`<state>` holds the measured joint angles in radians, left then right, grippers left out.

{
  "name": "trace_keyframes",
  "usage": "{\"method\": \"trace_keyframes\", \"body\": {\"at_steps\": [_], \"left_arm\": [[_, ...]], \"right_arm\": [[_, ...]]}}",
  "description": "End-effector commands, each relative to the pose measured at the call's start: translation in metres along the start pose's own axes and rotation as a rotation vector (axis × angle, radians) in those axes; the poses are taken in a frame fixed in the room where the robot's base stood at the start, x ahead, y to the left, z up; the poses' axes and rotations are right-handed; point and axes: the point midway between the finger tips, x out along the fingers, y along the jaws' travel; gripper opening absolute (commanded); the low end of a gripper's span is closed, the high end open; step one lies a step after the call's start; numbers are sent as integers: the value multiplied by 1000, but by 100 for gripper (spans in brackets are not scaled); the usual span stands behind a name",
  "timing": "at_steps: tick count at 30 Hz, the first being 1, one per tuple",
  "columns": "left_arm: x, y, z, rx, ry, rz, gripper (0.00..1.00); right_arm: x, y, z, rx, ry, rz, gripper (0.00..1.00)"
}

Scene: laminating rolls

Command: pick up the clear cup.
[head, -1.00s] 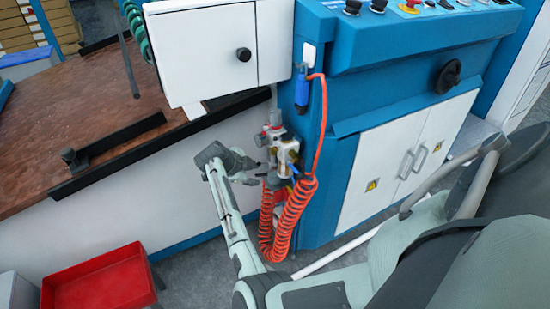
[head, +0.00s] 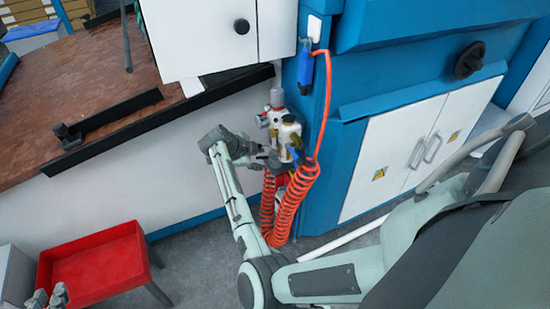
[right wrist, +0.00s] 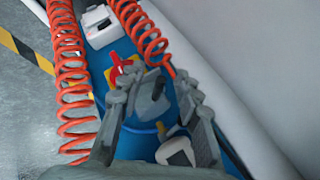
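A small grey, see-through-looking part with a dark centre, which I take for the clear cup (right wrist: 150,98), shows between the fingers of my right gripper (right wrist: 150,88) in the right wrist view. The fingers are apart on either side of it; I see no firm grip. In the head view my right gripper (head: 264,155) is at the left side of the air unit (head: 288,132), and the cup cannot be made out there. My left gripper (head: 49,296) shows only its tips at the bottom left, apart and empty.
Coiled orange hoses (head: 292,200) hang close by the right gripper and flank it in the wrist view. A blue machine (head: 345,85) with white doors stands right. A brown-topped table (head: 110,85) and red tray (head: 100,262) are left.

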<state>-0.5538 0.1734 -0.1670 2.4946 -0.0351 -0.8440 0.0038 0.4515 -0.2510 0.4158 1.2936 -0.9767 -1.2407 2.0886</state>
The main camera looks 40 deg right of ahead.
Motion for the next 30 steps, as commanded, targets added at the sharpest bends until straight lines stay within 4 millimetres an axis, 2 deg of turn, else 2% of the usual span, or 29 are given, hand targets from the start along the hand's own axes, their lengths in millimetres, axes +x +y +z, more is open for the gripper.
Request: {"method": "trace_keyframes", "body": {"at_steps": [2, 10, 11, 30], "left_arm": [[0, 0, 0, 0, 0, 0, 17], [0, 0, 0, 0, -2, 0, 17], [0, 0, 0, 0, -2, 0, 17], [-1, -2, 4, 0, -23, -4, 17]], "right_arm": [[0, 0, 0, 0, 0, 0, 33], [0, 0, 0, 0, 0, 0, 1], [0, 0, 0, 0, 0, 0, 0], [2, -4, -5, 0, -1, 0, 0]]}}
